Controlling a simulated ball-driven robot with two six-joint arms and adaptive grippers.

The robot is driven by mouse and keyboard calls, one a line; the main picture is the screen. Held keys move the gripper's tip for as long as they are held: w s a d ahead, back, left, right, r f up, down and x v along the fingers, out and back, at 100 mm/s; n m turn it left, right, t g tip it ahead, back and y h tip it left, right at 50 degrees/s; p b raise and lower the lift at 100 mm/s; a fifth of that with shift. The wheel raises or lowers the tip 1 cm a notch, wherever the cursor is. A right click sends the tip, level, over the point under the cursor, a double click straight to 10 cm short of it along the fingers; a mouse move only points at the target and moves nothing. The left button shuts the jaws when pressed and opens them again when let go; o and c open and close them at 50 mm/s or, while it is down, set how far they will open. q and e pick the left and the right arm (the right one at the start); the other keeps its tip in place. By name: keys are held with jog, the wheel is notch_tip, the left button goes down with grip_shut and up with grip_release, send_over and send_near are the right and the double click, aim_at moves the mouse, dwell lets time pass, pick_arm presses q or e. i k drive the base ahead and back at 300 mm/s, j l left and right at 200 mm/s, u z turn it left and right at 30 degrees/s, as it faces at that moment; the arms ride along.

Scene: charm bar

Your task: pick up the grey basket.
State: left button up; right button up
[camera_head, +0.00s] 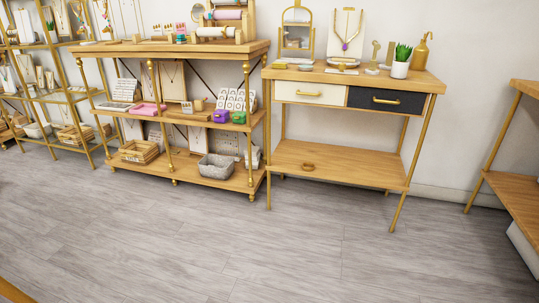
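The grey basket (217,166) sits on the bottom shelf of the wooden and gold shelf unit left of centre, near the shelf's front right. It looks upright, with an open top. A white item stands close to its right, and display cards are behind it. No gripper is near it in the picture. Neither my left nor my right gripper is in view.
A wooden basket (139,151) is on the same bottom shelf. A console table (355,76) with drawers stands to the right, and another table (520,199) is at the right edge. The grey plank floor (250,240) in front is clear.

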aim_at(223, 167)
jog(key=i+u, duration=0.3)
jog(key=i, duration=0.3)
jog(key=i+u, duration=0.3)
jog(key=i, duration=0.35)
jog(key=i+j+u, duration=0.1)
jog(key=i+u, duration=0.2)
jog(key=i, duration=0.75)
jog(key=i+l+u, duration=0.1)
jog(key=i+u, duration=0.25)
jog(key=i, duration=0.7)
